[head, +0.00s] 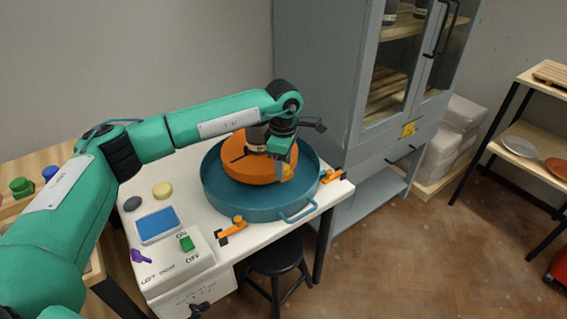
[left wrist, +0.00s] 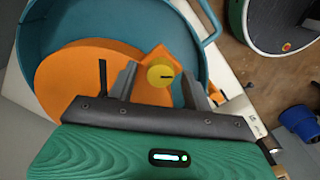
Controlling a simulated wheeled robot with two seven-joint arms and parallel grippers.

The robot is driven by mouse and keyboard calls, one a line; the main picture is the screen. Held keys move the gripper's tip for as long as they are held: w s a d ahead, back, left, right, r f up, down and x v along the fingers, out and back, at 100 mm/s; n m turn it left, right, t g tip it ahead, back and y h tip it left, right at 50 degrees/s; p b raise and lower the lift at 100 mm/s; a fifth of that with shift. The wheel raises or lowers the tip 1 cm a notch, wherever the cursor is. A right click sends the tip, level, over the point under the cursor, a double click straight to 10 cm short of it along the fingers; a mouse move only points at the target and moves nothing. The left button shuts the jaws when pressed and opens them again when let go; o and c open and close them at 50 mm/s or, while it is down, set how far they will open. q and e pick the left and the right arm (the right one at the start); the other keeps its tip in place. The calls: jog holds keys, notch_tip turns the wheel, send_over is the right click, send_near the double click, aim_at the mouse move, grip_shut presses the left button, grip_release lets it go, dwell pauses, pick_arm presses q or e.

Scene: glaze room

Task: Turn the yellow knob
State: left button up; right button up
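The yellow knob (left wrist: 161,76) is round with a short dark mark and sits on an orange block at the edge of the orange wheel disc (left wrist: 82,78). In the head view the knob (head: 287,171) is partly hidden by my left gripper (head: 283,160), which points down over the disc's right side. In the left wrist view my left gripper (left wrist: 160,88) is open, with one finger on each side of the knob. Gaps show between knob and fingers; I cannot tell their height difference. My right gripper is in neither view.
The disc sits in a blue basin (head: 219,192) with raised walls and a handle, on a white table (head: 187,215). A control box (head: 170,263) with a green switch and purple lever stands front left. A black stool (head: 277,254) and grey cabinet (head: 320,80) are close by.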

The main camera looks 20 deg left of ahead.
pick_arm(q)
notch_tip(320, 180, up, 14)
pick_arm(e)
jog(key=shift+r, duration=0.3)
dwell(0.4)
pick_arm(q)
jog(key=shift+f, duration=0.15)
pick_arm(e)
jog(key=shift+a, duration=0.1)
